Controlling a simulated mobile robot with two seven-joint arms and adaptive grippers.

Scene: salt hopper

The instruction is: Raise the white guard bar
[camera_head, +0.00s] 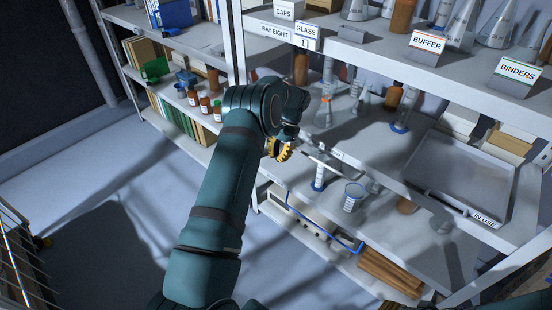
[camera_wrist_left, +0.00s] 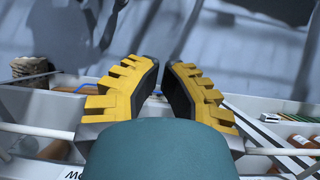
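A thin white bar (camera_wrist_left: 36,129), which looks like the guard bar, runs across the lower part of the left wrist view. It shows on both sides of my left gripper, and its middle is hidden behind the hand. My left gripper (camera_wrist_left: 164,68) has yellow toothed fingers with dark pads, and a narrow empty gap shows between the tips. In the head view my left gripper (camera_head: 283,152) is at the front of the middle shelf, beside a pale strip (camera_head: 333,164) along the shelf edge. I cannot tell whether the fingers touch the bar. My right gripper is not visible.
Glassware and bottles crowd the shelves. A grey tray (camera_head: 462,174) stands at the right of the middle shelf, near an IN USE label (camera_head: 485,219). The floor (camera_head: 100,215) at left is mostly clear.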

